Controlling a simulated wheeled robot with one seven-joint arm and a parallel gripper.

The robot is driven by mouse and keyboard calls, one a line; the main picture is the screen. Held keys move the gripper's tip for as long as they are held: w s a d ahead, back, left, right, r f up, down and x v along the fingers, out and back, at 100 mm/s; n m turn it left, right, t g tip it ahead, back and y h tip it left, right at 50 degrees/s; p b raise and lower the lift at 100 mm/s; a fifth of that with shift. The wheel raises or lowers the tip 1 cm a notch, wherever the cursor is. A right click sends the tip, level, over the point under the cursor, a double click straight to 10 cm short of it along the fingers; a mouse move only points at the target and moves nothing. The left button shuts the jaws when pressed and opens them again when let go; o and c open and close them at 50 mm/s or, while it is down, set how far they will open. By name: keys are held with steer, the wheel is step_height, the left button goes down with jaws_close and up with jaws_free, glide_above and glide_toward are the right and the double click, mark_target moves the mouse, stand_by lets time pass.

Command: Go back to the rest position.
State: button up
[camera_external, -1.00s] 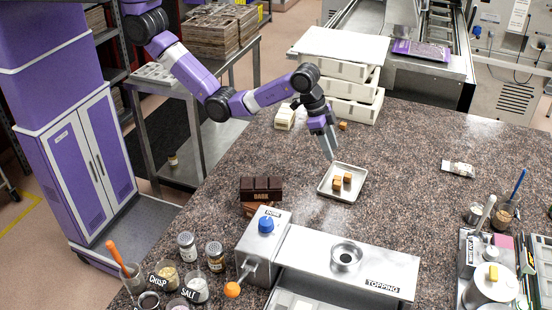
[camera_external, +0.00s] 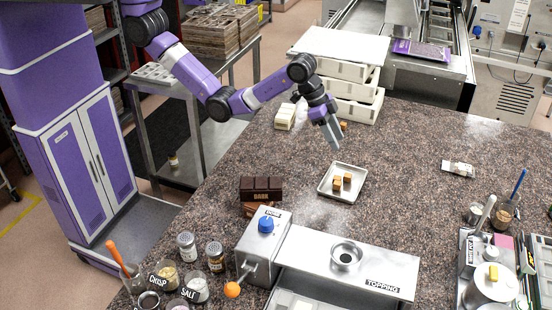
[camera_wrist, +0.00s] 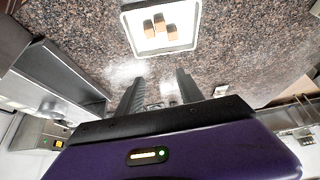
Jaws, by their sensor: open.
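My gripper (camera_external: 334,140) hangs above the stone counter, behind the white tray (camera_external: 323,189) and a little above it. Its fingers are apart and empty, as the wrist view shows (camera_wrist: 159,88). The white tray holds a few small caramel-coloured cubes (camera_external: 347,178). The tray's rim also shows at the top of the wrist view (camera_wrist: 196,30), with the cubes (camera_wrist: 159,26) in it, clear of my fingers.
Stacked white crates (camera_external: 352,90) stand behind my gripper, with a brown cube (camera_external: 343,126) beside them. Dark chocolate bars (camera_external: 261,188) lie left of the tray. The metal topping machine (camera_external: 345,262) stands in front. The counter's right middle is mostly clear.

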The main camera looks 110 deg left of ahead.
steer(key=w+r+t, duration=0.4)
steer(key=r+t, duration=0.1)
steer(key=t, duration=0.1)
steer(key=s+a+f+t, duration=0.1)
steer(key=s+f+t, duration=0.25)
steer(key=s, duration=0.55)
steer(key=s+f+t, duration=0.2)
steer(key=s+f, duration=0.3)
steer(key=s, duration=0.4)
steer(key=s+a+f+g, duration=0.1)
steer(key=s+f, duration=0.1)
steer(key=s, duration=1.7)
steer(key=s+a+f+g+b, duration=0.1)
steer(key=s+f, duration=0.1)
steer(key=s, duration=1.8)
steer(key=shift+a+f, duration=0.3)
steer(key=shift+f, duration=0.1)
steer(key=shift+g, duration=0.25)
